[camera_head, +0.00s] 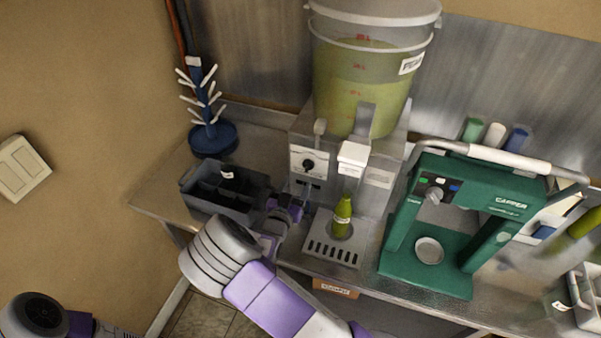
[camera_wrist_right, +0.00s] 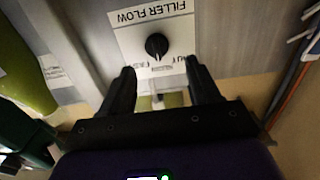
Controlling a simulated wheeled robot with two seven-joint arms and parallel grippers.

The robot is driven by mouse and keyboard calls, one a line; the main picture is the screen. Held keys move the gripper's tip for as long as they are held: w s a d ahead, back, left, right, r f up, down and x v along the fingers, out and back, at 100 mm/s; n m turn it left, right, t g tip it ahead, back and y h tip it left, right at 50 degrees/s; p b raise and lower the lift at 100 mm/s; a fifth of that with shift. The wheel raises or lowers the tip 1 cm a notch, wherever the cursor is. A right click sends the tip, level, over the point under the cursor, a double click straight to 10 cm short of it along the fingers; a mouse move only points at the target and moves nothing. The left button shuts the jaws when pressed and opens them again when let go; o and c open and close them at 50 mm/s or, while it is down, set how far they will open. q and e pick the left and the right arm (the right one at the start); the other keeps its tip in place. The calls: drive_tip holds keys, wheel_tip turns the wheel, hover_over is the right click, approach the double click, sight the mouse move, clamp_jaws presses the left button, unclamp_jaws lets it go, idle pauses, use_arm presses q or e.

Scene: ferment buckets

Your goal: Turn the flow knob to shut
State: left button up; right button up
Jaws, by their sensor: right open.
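The flow knob (camera_head: 309,165) is a small black dial on a white plate on the front of the grey filler machine (camera_head: 372,200). In the right wrist view the knob (camera_wrist_right: 156,46) sits on the plate labelled FILLER FLOW, with a pointer mark too small to read surely. Other lettering on the plate is partly hidden by a fingertip. My right gripper (camera_wrist_right: 160,72) is open and empty, its two black fingers to either side of the knob's line and short of it. In the head view the right gripper (camera_head: 288,207) is below the knob. My left gripper is out of view.
A green bottle (camera_head: 342,217) stands on the drip tray under the spout. A clear bucket (camera_head: 362,85) of yellow-green liquid sits on top. A dark divided bin (camera_head: 228,190) and blue bottle tree (camera_head: 212,138) are at left; a green capper (camera_head: 430,285) is at right.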

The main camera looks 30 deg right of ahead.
sight(306, 168)
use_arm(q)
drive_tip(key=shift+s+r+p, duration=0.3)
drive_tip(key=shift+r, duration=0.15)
use_arm(e)
drive_tip(key=x, duration=0.6)
drive_tip(key=shift+d+r, duration=0.2)
drive_tip(key=shift+d, duration=0.25)
drive_tip(key=c, duration=1)
drive_tip(key=n, duration=0.4)
drive_tip(key=shift+w+n, duration=0.1)
drive_tip(key=shift+n, duration=0.2)
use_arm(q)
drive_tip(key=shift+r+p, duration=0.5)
use_arm(e)
drive_tip(key=shift+a+f+n, duration=0.1)
drive_tip(key=shift+n, duration=2)
